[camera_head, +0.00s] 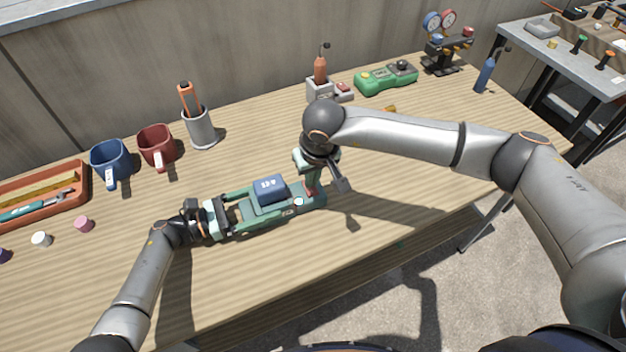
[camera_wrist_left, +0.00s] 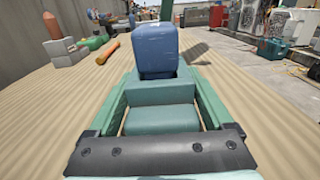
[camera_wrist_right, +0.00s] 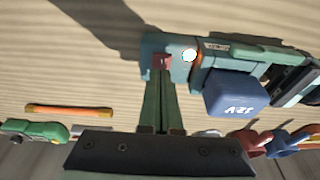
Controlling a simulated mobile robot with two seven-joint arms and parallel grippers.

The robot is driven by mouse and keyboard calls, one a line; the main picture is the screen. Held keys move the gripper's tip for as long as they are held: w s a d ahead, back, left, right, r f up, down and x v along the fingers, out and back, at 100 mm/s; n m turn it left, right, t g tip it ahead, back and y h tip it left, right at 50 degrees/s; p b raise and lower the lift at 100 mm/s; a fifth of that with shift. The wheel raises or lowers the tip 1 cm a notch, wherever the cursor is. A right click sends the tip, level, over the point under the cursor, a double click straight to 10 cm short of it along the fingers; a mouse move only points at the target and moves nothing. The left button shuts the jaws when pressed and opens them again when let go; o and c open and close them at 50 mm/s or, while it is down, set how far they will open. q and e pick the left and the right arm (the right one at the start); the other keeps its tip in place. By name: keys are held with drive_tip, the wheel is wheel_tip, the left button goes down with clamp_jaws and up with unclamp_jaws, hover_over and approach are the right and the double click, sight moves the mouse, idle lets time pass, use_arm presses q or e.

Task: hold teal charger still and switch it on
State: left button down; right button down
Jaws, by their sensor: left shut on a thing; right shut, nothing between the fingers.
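The teal charger (camera_head: 310,198) lies on the workbench, with a blue battery (camera_head: 269,188) seated on it; the battery also shows in the left wrist view (camera_wrist_left: 156,50). My left gripper (camera_head: 247,207) is shut on the charger's left end, with a green finger along each side. My right gripper (camera_head: 311,190) is shut and empty, pointing down at the charger's right end. In the right wrist view its fingertips (camera_wrist_right: 161,76) are at a small red switch (camera_wrist_right: 161,61); I cannot tell whether they press it. A white round lamp (camera_wrist_right: 189,56) sits beside the switch.
Behind are a blue mug (camera_head: 111,158), a red mug (camera_head: 157,146), a grey cup (camera_head: 201,130) and a green meter (camera_head: 386,78). An orange tray (camera_head: 75,178) with tools stands at the left. The bench's front strip is clear.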

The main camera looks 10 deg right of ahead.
sight(313, 190)
drive_tip(key=shift+r, duration=0.6)
drive_tip(key=v, duration=0.3)
drive_tip(key=shift+w+r, duration=0.15)
drive_tip(key=shift+r, duration=0.05)
drive_tip(key=s+r, duration=0.4)
drive_tip(key=r, duration=0.4)
drive_tip(key=shift+s+d+r, duration=0.2)
drive_tip(key=shift+s+d, duration=0.15)
use_arm(q)
unclamp_jaws()
